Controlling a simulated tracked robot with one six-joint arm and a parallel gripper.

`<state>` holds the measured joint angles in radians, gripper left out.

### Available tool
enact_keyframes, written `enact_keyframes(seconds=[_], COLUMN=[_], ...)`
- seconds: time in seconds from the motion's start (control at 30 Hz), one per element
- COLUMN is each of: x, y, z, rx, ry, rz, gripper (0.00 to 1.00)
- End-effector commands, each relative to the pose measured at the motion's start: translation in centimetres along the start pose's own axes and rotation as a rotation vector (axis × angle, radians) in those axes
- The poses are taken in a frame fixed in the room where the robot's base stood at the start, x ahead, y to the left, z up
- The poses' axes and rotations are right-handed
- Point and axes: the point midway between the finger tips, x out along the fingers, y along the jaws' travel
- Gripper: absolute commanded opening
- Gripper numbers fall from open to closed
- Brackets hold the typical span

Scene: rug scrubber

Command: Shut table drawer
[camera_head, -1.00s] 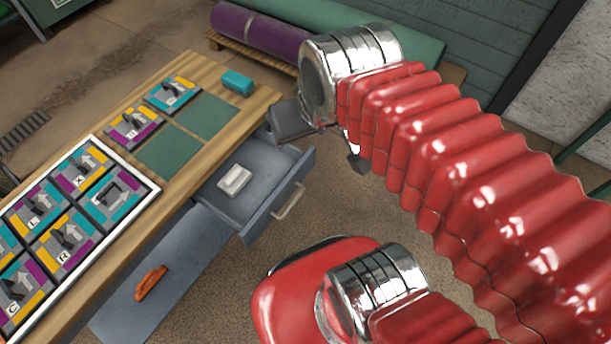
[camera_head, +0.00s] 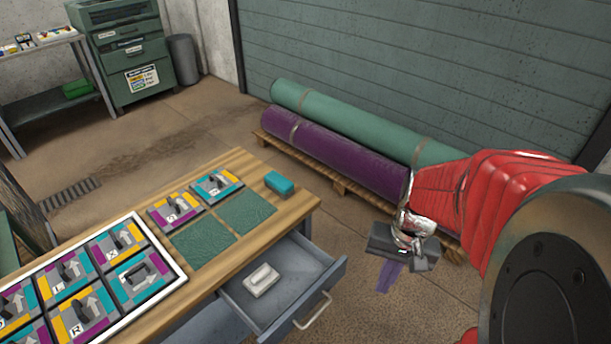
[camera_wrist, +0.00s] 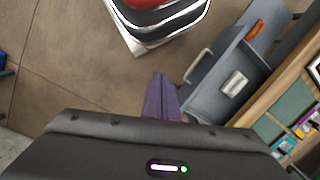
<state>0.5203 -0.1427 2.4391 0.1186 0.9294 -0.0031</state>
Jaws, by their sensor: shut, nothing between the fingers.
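The wooden table (camera_head: 298,207) has a grey drawer (camera_head: 335,278) pulled out on its right side, with a pale bar handle (camera_head: 313,311) on its front. A white block-like item (camera_head: 262,281) lies inside the drawer. My gripper (camera_head: 389,276) is to the right of the drawer front, apart from it, with its purple fingers pointing down. In the wrist view the purple fingers (camera_wrist: 161,92) are together and empty. There the open drawer (camera_wrist: 207,98) and its handle (camera_wrist: 196,66) are just right of the fingers.
A white-edged board of tiles, loose tiles and a teal block (camera_head: 279,183) are on the tabletop. Purple (camera_head: 335,150) and green (camera_head: 350,122) rolls lie on a pallet behind my arm. Floor right of the drawer is clear.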

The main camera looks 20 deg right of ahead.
Motion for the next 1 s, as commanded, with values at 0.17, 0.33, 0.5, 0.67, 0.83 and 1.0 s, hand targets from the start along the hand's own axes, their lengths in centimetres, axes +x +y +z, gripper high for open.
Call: enact_keyframes(seconds=[0.17, 0.33, 0.5, 0.67, 0.83, 1.0], x=[2.6, 4.8, 7.0, 9.0, 11.0, 12.9], y=[1.6, 2.8, 3.7, 4.4, 4.9, 5.2], z=[0.0, 0.3, 0.7, 1.1, 1.5, 1.8], rx=[0.117, 0.227, 0.337, 0.442, 0.554, 0.665], ry=[-0.106, -0.204, -0.298, -0.385, -0.474, -0.558], rz=[-0.043, -0.095, -0.157, -0.223, -0.302, -0.39], gripper=[0.0, 0.0, 0.0, 0.0, 0.0, 0.0])
